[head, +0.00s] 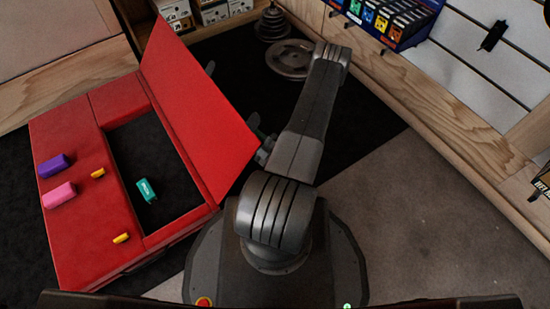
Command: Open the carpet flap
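The red carpet flap (195,105) stands raised along the right side of a red pad (75,235). It leans up and to the right, away from the pad's dark recess (150,160), which is uncovered. A teal block (146,190) lies in the recess. My arm bends over from the right, and the end by my gripper (262,148) shows at the flap's right edge. The flap hides most of the gripper, so I cannot tell whether its fingers are open or touch the flap.
A purple block (54,165), a pink block (58,195) and small yellow pieces (121,238) lie on the pad's left part. A grey weight plate (290,59) lies behind on the black mat (355,110). A wooden ledge (450,125) runs along the right.

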